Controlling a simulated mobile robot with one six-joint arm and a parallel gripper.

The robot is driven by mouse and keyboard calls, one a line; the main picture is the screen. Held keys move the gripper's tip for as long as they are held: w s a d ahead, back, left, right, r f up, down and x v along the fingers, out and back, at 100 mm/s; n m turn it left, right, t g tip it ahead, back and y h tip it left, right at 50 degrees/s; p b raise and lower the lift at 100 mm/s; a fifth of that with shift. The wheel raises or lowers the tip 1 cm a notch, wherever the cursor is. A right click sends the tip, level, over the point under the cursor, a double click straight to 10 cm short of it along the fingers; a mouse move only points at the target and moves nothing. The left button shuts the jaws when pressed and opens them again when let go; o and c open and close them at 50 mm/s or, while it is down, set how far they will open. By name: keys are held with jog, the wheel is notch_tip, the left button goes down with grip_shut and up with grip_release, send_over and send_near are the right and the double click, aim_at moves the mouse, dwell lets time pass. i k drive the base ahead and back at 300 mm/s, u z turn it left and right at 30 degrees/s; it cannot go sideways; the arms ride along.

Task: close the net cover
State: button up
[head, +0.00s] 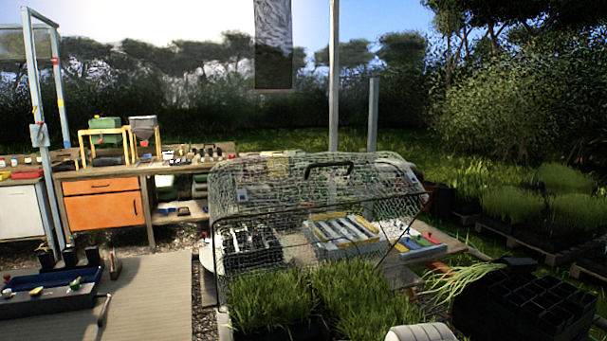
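The net cover (290,190) is a domed wire-mesh lid on a dark frame, in the middle of the head view. A black handle (330,165) sits on its upper part. Its mesh spans above and in front of trays, and a dark frame bar slants down at its right side. I cannot tell from this view how far its lower edge stands from the bed. Dense green grass seedlings (320,295) stand at the near side, partly in front of the mesh.
Behind the mesh are a dark tray (250,240) and a pale tray with a yellow strip (342,232). A black cell tray (535,300) stands at the lower right. A workbench with an orange cabinet (103,205) is at the left. The paved strip (150,300) has free room.

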aim_at(242, 199)
jog(key=u, duration=1.65)
jog(key=k, duration=0.85)
jog(key=z, duration=1.05)
jog(key=i, duration=1)
jog(key=z, duration=0.05)
